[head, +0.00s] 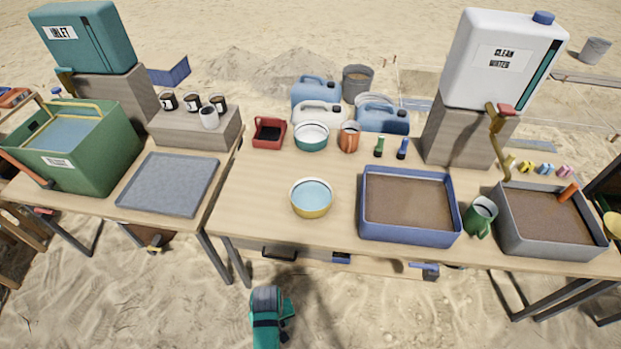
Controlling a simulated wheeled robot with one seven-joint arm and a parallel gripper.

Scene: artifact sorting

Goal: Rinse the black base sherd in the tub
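A large green tub (97,165) with a yellow handle and a small label stands at the left, with blue-grey water (68,133) inside. I cannot make out a black base sherd for certain. A small red tray (268,142) at the back of the middle table has a dark inside, too small to tell what lies in it. A teal and dark grey part of my arm shows at the bottom centre, in front of the tables. No gripper fingers show there.
A grey mat (170,184) lies right of the tub. The table left of the bowl is clear.

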